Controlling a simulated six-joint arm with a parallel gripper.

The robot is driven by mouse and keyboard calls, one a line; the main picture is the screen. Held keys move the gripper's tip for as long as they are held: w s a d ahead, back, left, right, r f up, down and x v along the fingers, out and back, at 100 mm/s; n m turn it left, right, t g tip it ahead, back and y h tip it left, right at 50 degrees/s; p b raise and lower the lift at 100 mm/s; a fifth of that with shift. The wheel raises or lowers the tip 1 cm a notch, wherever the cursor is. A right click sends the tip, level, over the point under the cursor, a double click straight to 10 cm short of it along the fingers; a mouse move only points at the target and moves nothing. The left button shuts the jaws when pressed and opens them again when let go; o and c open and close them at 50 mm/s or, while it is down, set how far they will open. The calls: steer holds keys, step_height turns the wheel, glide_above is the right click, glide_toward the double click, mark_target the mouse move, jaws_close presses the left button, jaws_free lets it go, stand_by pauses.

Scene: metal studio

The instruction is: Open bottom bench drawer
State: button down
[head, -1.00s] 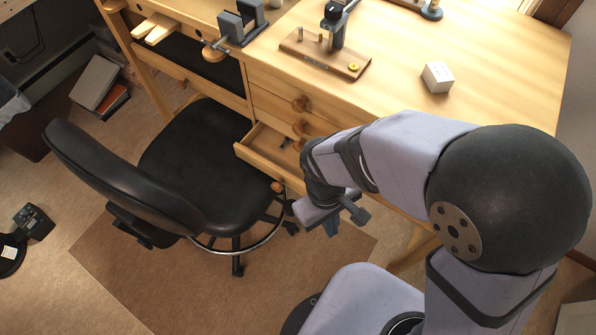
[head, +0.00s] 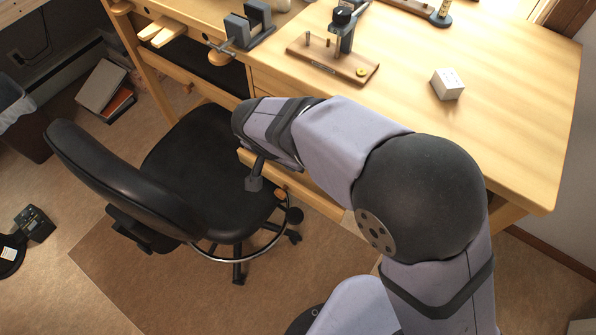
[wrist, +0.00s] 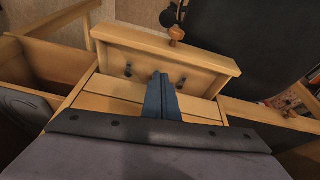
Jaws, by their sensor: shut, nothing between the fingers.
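The bottom bench drawer (head: 322,198) stands partly pulled out from the bench, with its front edge showing below my arm in the head view. Its round wooden knob (head: 280,194) shows at the front. In the wrist view the drawer's front panel (wrist: 205,68) is seen from above with two dark screws on its inner side, and the knob (wrist: 176,33) lies beyond it. My gripper (wrist: 160,82) is shut and empty, its blue fingers over the bench side of the panel. I cannot tell whether they touch it.
A black office chair (head: 195,165) stands close to the left of the drawer. The bench top (head: 520,110) carries a white block (head: 447,84) and a wooden tool stand (head: 335,62). Floor is open at the front.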

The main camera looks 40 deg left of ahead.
steer(key=shift+m, duration=0.7)
steer(key=shift+p+x, duration=0.3)
steer(key=shift+x, duration=4.75)
steer(key=s+b, duration=0.6)
steer(key=s, duration=0.9)
steer(key=shift+r, duration=0.1)
steer(key=p+v, duration=0.6)
steer(key=v, duration=0.4)
